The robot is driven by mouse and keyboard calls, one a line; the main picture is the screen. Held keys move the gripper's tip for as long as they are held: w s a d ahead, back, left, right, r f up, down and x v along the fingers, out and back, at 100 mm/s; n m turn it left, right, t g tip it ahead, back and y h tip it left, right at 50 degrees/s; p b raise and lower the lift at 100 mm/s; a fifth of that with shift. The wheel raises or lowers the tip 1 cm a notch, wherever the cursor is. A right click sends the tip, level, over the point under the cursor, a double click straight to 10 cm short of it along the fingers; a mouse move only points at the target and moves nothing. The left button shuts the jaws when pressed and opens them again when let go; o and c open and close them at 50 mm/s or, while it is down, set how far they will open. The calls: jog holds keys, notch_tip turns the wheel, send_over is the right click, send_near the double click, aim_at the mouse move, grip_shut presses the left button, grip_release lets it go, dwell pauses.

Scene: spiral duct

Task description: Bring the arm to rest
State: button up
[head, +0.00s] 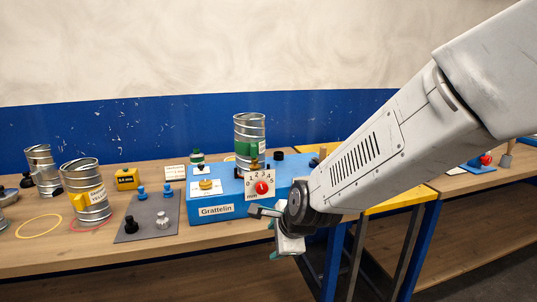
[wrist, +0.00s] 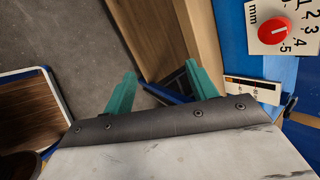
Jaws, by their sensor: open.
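My arm reaches in from the upper right in the head view. My gripper (head: 270,234) hangs at the front edge of the bench, in front of the blue Grattelin box (head: 228,207). In the wrist view its two green fingers (wrist: 158,88) stand apart with nothing between them. Below them the bench edge, a dark frame and the grey floor show. The red dial (head: 263,188) on the box is close above the gripper, and it also shows in the wrist view (wrist: 273,29). I cannot tell how far the gripper is from the box.
A metal duct piece (head: 249,132) stands on the box. More ducts (head: 88,190) stand at the left of the bench (head: 60,258). A grey mat (head: 135,236) with several knobs lies left of the box. A yellow-edged table (head: 400,198) is behind the arm. Floor is free in front.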

jog(key=s+d+r+n+g+h, duration=0.1)
jog(key=s+d+r+n, duration=0.2)
jog(key=s+d+n, duration=0.2)
jog(key=s+d+r+n+g+h, duration=0.1)
jog(key=s+d+r+n, duration=0.3)
jog(key=s+d, duration=0.7)
jog(key=s+d+r+n+g+h, duration=0.1)
jog(key=s+d+r+n+g, duration=0.1)
jog(key=s+d+n, duration=0.5)
jog(key=s+d+r, duration=0.1)
jog(key=s+d, duration=0.1)
jog(key=s, duration=0.2)
jog(key=shift+s+r+g+h, duration=0.2)
jog(key=shift+r+g+h, duration=0.15)
jog(key=shift+g+h, duration=0.05)
